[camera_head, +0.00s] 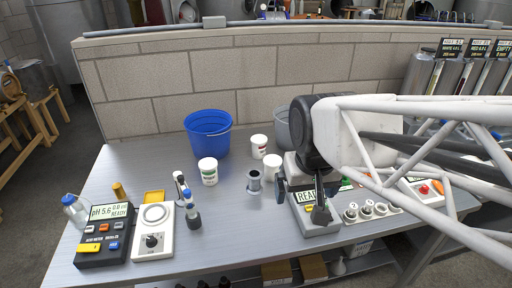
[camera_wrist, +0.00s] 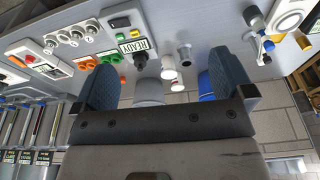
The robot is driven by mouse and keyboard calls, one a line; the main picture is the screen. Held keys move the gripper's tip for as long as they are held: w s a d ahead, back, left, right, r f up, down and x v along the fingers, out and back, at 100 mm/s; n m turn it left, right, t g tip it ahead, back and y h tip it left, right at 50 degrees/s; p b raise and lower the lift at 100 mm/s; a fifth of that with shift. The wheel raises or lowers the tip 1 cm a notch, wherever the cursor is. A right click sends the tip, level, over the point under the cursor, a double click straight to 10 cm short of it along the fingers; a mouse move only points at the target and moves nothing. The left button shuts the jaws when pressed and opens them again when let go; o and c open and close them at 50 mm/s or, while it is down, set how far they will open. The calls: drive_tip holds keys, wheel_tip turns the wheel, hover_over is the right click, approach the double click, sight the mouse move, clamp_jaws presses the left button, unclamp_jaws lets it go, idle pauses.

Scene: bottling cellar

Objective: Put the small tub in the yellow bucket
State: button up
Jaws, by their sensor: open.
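Three white tubs stand upright on the bench: a green-labelled tub (camera_head: 208,172), a tub with a reddish label (camera_head: 259,146), and a tub with no visible label (camera_head: 272,168), partly behind my gripper. I cannot tell which is the small tub. No yellow bucket shows; a blue bucket (camera_head: 208,136) stands behind the tubs, and a grey bucket (camera_head: 282,128) is partly hidden by my arm. My gripper (camera_head: 301,197) is open and empty above the grey device, right of the tubs. In the wrist view its fingers (camera_wrist: 165,82) are wide apart, with two tubs (camera_wrist: 168,66) between them.
A metal cup (camera_head: 254,184) stands in front of the tubs. A grey READY device (camera_head: 318,218) lies beneath my gripper. A pH meter (camera_head: 104,236), a white stirrer plate (camera_head: 153,240) and small bottles fill the left. A block wall (camera_head: 160,90) closes the back. The front middle is clear.

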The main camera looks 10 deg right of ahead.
drive_tip(key=w, duration=0.9)
drive_tip(key=m+g, duration=0.2)
drive_tip(key=m, duration=0.2)
hover_over(273, 160)
drive_tip(key=f, duration=1.7)
drive_tip(key=shift+s+a+f, duration=0.25)
drive_tip(key=shift+f, duration=0.05)
drive_tip(key=shift+w+f+m, duration=0.3)
drive_tip(key=shift+w+f, duration=0.05)
drive_tip(key=shift+f, duration=1.3)
drive_tip(key=shift+d, duration=0.1)
drive_tip(key=shift+d+f, duration=0.1)
drive_tip(key=shift+f, duration=2.5)
